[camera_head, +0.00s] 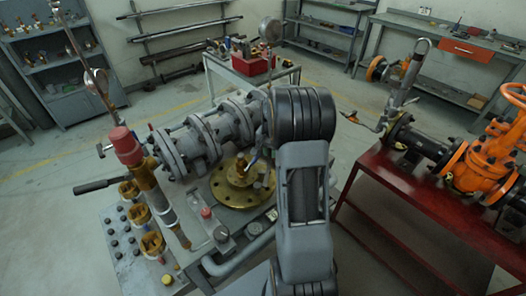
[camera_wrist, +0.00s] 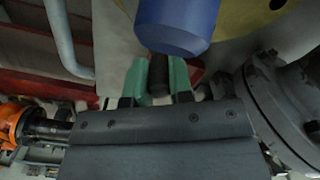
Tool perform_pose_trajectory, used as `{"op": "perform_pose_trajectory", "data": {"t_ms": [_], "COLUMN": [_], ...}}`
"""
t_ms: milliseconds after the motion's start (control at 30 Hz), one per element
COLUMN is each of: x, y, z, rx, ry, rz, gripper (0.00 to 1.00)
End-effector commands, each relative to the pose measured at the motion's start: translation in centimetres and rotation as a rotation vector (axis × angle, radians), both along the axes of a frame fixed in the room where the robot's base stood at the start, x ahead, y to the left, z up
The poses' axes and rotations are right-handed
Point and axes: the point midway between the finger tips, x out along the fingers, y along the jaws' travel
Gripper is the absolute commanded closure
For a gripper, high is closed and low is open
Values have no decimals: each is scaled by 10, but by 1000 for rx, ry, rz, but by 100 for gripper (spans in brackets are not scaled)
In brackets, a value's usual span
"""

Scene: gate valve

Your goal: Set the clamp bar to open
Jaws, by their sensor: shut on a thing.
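In the wrist view my gripper (camera_wrist: 158,78) has two green fingers closed on the dark end of a short bar (camera_wrist: 158,72). It seems to be the clamp bar, though most of it is hidden. A blue cylinder (camera_wrist: 178,25) is just beyond the fingertips, partly covering the bar. In the head view my arm hides my gripper and the bar. A brass flanged fitting (camera_head: 241,181) sits just left of my arm, on the grey bench. The clamp bar's angle cannot be told.
A grey flanged pipe (camera_head: 208,137) runs behind the fitting; a grey flange (camera_wrist: 285,110) is close on the right in the wrist view. A red-capped tool (camera_head: 126,146) stands left. A red table (camera_head: 395,215) with an orange valve (camera_head: 480,150) stands right.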

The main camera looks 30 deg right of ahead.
Motion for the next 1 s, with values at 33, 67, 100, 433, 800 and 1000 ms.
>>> {"op": "perform_pose_trajectory", "data": {"t_ms": [33, 67, 100, 433, 800, 1000], "x": [-3, -4, -6, -14, -14, -14], "y": [-3, -4, -5, -11, -11, -11], "z": [1, 1, 1, 1, 1, 1], "rx": [-3, -3, -3, -3, -3, -2], "ry": [-3, -3, -3, -3, -3, -3], "rz": [-24, -37, -51, -121, -125, -125], "gripper": [100, 100, 100, 100, 100, 65]}}
